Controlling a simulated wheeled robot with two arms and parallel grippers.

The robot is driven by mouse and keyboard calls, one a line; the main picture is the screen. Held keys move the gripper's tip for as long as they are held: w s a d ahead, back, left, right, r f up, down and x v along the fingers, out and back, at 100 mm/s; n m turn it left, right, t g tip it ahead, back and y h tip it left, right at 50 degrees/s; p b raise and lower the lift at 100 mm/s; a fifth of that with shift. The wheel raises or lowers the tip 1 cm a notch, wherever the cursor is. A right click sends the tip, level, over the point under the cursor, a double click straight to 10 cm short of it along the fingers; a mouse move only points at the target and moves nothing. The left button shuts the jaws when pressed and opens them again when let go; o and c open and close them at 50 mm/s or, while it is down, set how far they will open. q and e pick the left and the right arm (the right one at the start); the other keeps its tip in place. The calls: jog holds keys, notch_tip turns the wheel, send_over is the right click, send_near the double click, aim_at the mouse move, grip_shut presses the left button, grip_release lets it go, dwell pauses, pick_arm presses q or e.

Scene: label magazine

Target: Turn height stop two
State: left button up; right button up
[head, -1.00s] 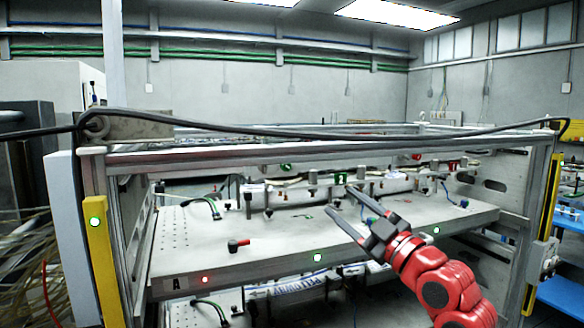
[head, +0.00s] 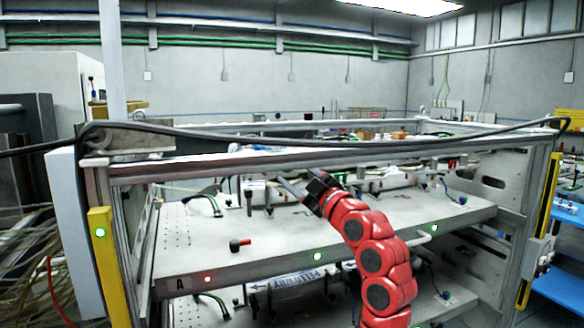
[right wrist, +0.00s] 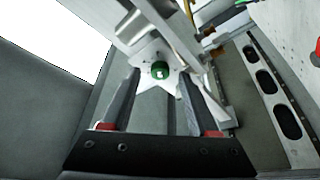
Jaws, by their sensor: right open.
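A pale star-shaped knob with a green centre cap (right wrist: 160,70) shows in the right wrist view, lying between the two fingertips of my right gripper (right wrist: 159,82). The mark on the cap is too small to read, so I cannot tell which height stop it is. The fingers are open, one on each side of the knob, with no clear grip on it. In the head view my right gripper (head: 297,180) reaches over the upper shelf to its rear row of fittings, and my arm and gripper hide part of that row. My left gripper is not in view.
A frame beam (head: 420,152) with a black cable crosses in front above the shelf (head: 340,235). Thin posts (head: 248,203) rise behind. The shelf's front middle is clear.

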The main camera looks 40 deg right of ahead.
jog(key=shift+w+r, duration=0.1)
jog(key=shift+w, duration=0.4)
jog(key=shift+c, duration=0.2)
grip_shut()
